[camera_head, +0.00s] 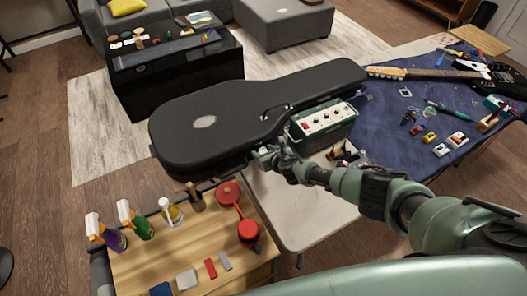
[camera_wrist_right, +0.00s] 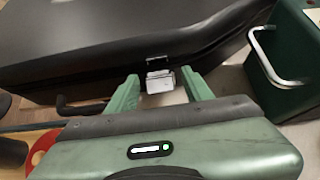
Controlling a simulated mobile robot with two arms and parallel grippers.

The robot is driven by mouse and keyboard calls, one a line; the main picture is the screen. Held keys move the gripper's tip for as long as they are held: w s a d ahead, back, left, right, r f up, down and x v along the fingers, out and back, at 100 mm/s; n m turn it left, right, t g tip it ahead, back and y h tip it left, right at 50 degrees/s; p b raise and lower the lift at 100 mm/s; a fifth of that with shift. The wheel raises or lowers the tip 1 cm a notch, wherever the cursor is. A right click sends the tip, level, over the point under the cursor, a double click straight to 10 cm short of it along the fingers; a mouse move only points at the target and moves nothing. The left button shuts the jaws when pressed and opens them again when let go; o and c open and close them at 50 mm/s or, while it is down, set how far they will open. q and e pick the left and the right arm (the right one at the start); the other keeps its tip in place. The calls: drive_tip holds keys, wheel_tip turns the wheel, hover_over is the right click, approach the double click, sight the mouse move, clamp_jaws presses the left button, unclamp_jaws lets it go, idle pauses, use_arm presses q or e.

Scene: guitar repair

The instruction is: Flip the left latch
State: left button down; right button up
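The closed black guitar case (camera_head: 240,110) lies on a light table, and its dark side fills the top of the right wrist view (camera_wrist_right: 110,40). My right gripper (camera_head: 266,154) is at the near side of the case in the head view. In the right wrist view my right gripper (camera_wrist_right: 162,86) has its two green fingers apart. A silver latch (camera_wrist_right: 159,81) on the case's side shows between the fingertips, with gaps on both sides. In the head view the gripper hides this latch. My left gripper is not in view.
A green amplifier (camera_head: 323,125) stands right of the gripper; its metal handle (camera_wrist_right: 268,62) is close in the right wrist view. A wooden cart (camera_head: 165,265) with spray bottles and red items stands at the front left. The blue-covered table (camera_head: 385,110) holds a guitar and tools.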

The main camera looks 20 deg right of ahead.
drive_tip(key=shift+s+d+r+p, duration=0.1)
drive_tip(key=shift+s+r+p, duration=0.25)
drive_tip(key=shift+r+p, duration=0.1)
drive_tip(key=v, duration=0.6)
drive_tip(key=shift+s, duration=0.4)
